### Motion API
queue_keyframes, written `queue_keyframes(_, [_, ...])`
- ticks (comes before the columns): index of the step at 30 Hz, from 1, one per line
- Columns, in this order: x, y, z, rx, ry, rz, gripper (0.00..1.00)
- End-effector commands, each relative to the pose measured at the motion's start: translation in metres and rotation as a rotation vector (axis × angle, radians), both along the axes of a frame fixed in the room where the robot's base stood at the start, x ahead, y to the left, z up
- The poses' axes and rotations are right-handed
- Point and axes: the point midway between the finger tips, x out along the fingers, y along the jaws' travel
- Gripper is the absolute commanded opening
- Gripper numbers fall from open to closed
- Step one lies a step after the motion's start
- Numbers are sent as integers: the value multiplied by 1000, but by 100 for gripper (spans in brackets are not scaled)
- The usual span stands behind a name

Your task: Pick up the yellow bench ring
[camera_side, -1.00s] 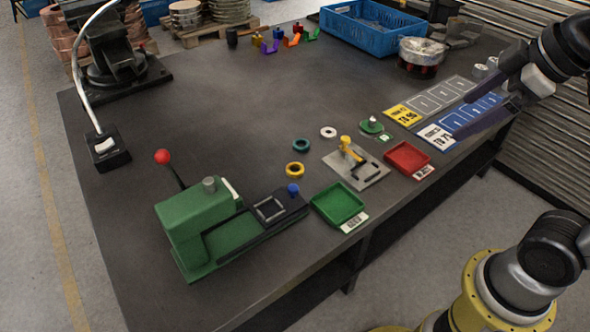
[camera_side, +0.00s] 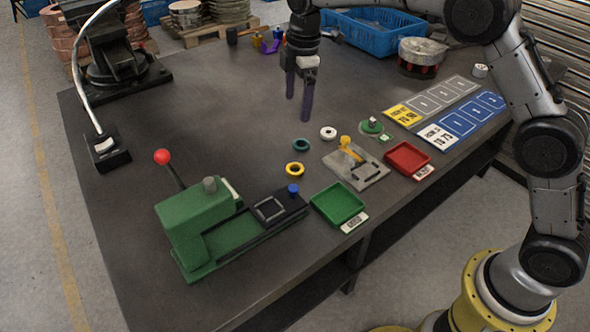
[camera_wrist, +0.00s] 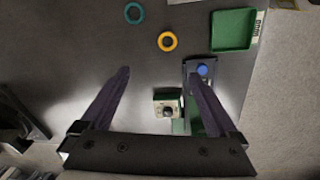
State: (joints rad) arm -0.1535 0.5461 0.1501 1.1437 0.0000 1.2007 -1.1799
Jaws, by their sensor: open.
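The yellow bench ring (camera_side: 295,170) lies flat on the dark bench, between the teal ring (camera_side: 301,145) and the green press (camera_side: 205,225). In the wrist view the yellow ring (camera_wrist: 167,41) is ahead of the fingers, near the top, with the teal ring (camera_wrist: 133,13) to its upper left. My gripper (camera_side: 298,106) points down above the bench, behind and apart from the rings. Its two dark fingers also show spread and empty in the wrist view (camera_wrist: 172,75).
A green tray (camera_side: 338,204) is right of the press, and a red tray (camera_side: 407,159) is farther right. A white ring (camera_side: 328,133) and a grey plate with a yellow handle (camera_side: 356,166) are nearby. The press's red-knobbed lever (camera_side: 162,157) stands up. The bench's left middle is clear.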

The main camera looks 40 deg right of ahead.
Motion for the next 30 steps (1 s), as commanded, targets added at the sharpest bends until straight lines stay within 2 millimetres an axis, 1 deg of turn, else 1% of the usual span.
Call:
queue_keyframes(1, [4,5,-20,-5,30,7,95])
queue_keyframes(4, [4,10,-48,-12,74,15,95])
queue_keyframes(6, [2,11,-59,-15,93,18,95])
queue_keyframes(11, [1,13,-78,-17,103,22,95])
queue_keyframes(18, [0,13,-123,-17,104,21,95])
queue_keyframes(21, [1,12,-137,-17,103,21,95])
queue_keyframes(28, [1,11,-151,-17,101,20,95])
queue_keyframes(30, [1,9,-159,-16,102,20,95])
